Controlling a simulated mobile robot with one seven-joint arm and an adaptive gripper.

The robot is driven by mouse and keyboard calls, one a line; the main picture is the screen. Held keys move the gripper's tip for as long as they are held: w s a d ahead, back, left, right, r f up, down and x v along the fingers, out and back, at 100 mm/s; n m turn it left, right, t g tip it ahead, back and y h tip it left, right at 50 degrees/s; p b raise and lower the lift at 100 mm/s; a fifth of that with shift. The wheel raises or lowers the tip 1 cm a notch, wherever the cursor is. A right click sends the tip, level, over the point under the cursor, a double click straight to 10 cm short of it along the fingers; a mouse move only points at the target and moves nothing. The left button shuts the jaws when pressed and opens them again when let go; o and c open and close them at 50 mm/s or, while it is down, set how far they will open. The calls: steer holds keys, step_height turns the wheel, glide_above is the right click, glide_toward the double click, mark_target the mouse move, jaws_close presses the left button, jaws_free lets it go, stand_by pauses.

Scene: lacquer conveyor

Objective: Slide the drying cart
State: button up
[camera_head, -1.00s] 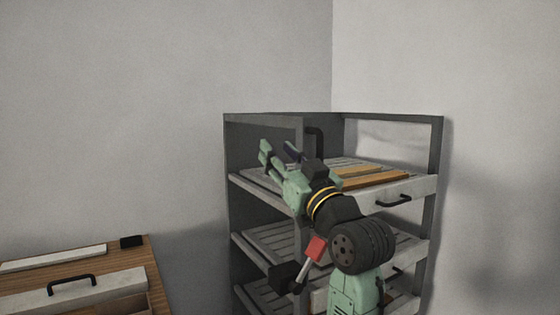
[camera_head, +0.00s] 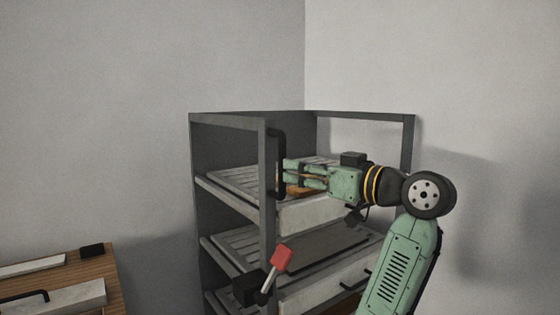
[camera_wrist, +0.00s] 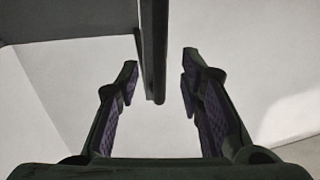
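The drying cart (camera_head: 228,118) is a dark grey open rack with slatted shelves, standing by the walls' corner. A black upright handle (camera_head: 276,135) is fixed to its front left post. My gripper (camera_head: 288,174) lies level, coming from the right, with its fingertips at the lower part of this handle. In the wrist view my gripper (camera_wrist: 160,62) is open. A dark upright bar (camera_wrist: 153,45), seemingly the handle, stands between the fingertips with gaps on both sides. My fingers and wrist hide part of the top shelf and its orange-brown boards (camera_head: 299,190).
A red-ended lever (camera_head: 281,258) sticks out at the cart's lower front left. A wooden bench (camera_head: 95,262) with a pale drawer front (camera_head: 75,298) and black handle is at lower left. Pale drawer fronts (camera_head: 315,214) line the cart's front.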

mark_target(282, 190)
steer(key=p+x, duration=0.1)
steer(key=x, duration=0.4)
steer(key=shift+w+a, duration=0.25)
steer(key=shift+a, duration=0.05)
steer(key=shift+c, duration=0.4)
jaws_close()
